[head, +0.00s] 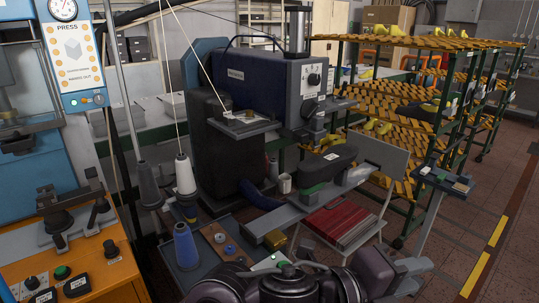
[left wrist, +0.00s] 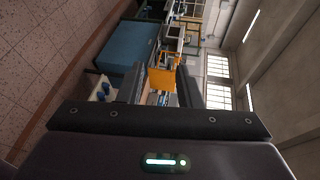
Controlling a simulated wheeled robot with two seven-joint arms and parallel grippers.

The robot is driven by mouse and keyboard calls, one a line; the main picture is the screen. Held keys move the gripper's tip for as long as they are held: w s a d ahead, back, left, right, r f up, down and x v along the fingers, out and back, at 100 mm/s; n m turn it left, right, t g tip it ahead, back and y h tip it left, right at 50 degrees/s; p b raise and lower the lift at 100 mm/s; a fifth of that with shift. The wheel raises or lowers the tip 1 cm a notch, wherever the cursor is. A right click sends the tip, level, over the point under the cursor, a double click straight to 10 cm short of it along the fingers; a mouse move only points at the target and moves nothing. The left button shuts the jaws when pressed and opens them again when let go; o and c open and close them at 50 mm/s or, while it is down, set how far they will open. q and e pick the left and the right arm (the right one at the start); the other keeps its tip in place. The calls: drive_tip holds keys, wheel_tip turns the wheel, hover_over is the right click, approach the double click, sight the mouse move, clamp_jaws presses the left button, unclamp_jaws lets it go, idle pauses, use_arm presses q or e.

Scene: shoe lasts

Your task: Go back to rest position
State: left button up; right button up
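My left gripper (left wrist: 158,90) shows in the left wrist view with its two dark fingers apart and an empty gap between them. An orange cabinet (left wrist: 163,78) and other workshop things show far beyond that gap. A green light glows on the gripper body. In the head view, dark links of my own arms fill the bottom middle edge, in front of the machine's tool tray (head: 190,270). Fingertips cannot be made out clearly there. I cannot make out my right gripper in either view.
A dark blue machine (head: 265,80) stands ahead, with thread cones (head: 184,175) at its left. An orange bench (head: 105,262) with a press is at far left. A red-seated chair (head: 345,218) is close. Floor (head: 515,240) at right is clear.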

use_arm(q)
drive_tip(key=w+a+f+n+t+y, duration=0.35)
drive_tip(key=w+a+f+n, duration=0.2)
drive_tip(key=a+n, duration=0.45)
drive_tip(key=w+a+f+n+t+y, duration=0.35)
drive_tip(key=a+f+n+y, duration=0.2)
drive_tip(key=a+n, duration=0.45)
drive_tip(key=s+a+f+n+g+y, duration=0.35)
drive_tip(key=s+a+f+n, duration=0.3)
drive_tip(key=a+f, duration=0.3)
drive_tip(key=s+a+f+n+g+y, duration=0.3)
drive_tip(key=s+a+f+n+g, duration=0.2)
drive_tip(key=s+a+f, duration=0.45)
wheel_tip(320, 180, down, 32)
drive_tip(key=a+b, duration=0.2)
drive_tip(key=b, duration=0.3)
drive_tip(key=s+a+f+g+b, duration=0.1)
drive_tip(key=s+f+b, duration=0.1)
drive_tip(key=s+f, duration=0.7)
drive_tip(key=s+a+f+g+b, duration=0.1)
drive_tip(key=s+a+f+b, duration=0.1)
drive_tip(key=s+f, duration=0.8)
wheel_tip(320, 180, down, 4)
drive_tip(key=shift+r+m, duration=0.2)
drive_tip(key=shift+m, duration=0.15)
